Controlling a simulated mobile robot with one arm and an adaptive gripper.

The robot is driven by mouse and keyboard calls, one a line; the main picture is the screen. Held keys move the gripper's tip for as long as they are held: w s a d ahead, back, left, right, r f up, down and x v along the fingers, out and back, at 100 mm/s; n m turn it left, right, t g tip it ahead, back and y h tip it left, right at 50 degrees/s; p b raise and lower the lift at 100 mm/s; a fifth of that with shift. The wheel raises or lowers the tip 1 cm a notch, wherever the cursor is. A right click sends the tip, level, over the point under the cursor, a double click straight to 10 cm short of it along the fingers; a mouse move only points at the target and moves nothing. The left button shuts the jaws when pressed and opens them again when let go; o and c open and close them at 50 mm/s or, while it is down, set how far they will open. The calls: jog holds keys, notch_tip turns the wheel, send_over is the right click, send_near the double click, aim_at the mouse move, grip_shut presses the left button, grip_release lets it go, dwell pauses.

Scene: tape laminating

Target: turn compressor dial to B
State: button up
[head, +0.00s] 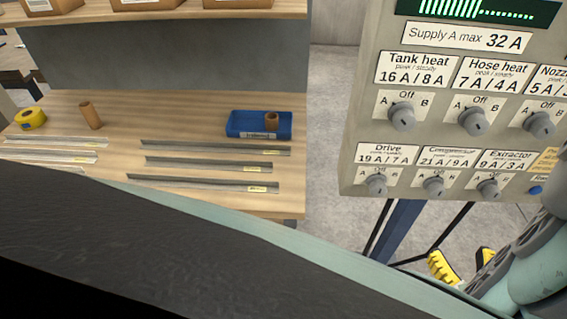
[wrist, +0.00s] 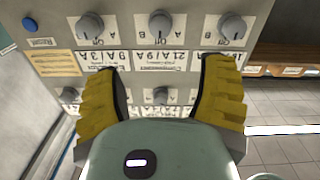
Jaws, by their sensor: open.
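The compressor dial (head: 433,186) is a grey knob in the middle of the panel's lower row, under the label reading Compressor 21 A / 9 A. Its scale carries A, Off and B; I cannot tell surely where it points. In the wrist view, which is upside down, the same dial (wrist: 160,25) is at top centre. My gripper (head: 465,262) has yellow fingers and is below the panel in the head view. In the wrist view my gripper (wrist: 158,75) is open and empty, its fingers spread either side of the compressor label. The dial is apart from them.
The drive dial (head: 376,184) and extractor dial (head: 488,187) flank the compressor dial closely. A blue button (head: 535,190) is at the right. The tank heat dial (head: 401,117) is in the row above. A wooden bench (head: 215,210) with metal strips stands left.

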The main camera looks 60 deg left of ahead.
aim_at(438, 197)
jog(key=p+x, duration=0.3)
jog(key=x, duration=1.2)
jog(key=shift+w+a, duration=0.2)
jog(key=shift+a, duration=0.1)
jog(key=shift+c, duration=0.3)
jog(key=c, duration=1.1)
grip_shut()
jog(key=shift+m+p, duration=0.45)
jog(key=shift+m, duration=0.05)
jog(key=m+p, duration=0.1)
jog(key=m, duration=0.2)
jog(key=shift+f+m, duration=0.2)
jog(key=shift+m, duration=0.9)
jog(key=shift+m+b, duration=0.5)
jog(key=shift+m, duration=0.9)
